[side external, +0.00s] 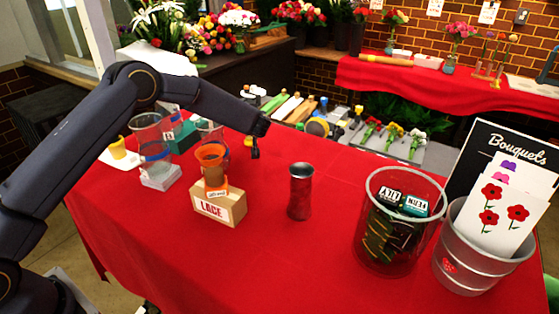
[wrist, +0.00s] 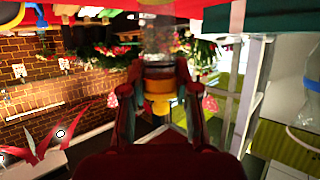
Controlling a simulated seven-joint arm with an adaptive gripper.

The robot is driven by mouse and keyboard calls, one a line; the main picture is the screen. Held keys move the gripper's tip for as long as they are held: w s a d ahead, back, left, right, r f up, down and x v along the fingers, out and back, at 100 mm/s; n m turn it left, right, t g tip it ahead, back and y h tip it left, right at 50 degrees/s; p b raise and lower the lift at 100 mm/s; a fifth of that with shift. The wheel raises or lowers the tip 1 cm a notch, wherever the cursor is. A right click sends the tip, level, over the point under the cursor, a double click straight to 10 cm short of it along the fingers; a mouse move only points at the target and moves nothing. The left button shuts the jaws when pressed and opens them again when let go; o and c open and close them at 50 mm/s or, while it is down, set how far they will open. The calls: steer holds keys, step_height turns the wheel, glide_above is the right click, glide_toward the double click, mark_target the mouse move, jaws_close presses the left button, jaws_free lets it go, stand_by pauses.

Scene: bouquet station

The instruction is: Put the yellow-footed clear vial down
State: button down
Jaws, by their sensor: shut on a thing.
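My gripper (wrist: 159,92) is shut on the yellow-footed clear vial (wrist: 158,46). In the wrist view the vial's yellow part (wrist: 160,88) lies between the fingers, and its clear body reaches up the picture toward a red surface. In the side external view my gripper (side external: 255,151) is over the red-covered table (side external: 255,265), right of the orange cup. I cannot make out the vial in that view, and whether it touches the table is unclear.
An orange cup (side external: 212,155) sits on a cardboard LACE box (side external: 219,208). A clear bin (side external: 375,255) and a metal bucket (side external: 480,260) stand farther right. A tall clear cup (side external: 150,145) is at left. The front middle is clear.

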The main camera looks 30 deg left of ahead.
steer(key=c, duration=0.9)
jaws_free()
steer(key=shift+f, duration=0.15)
steer(key=shift+o, duration=0.2)
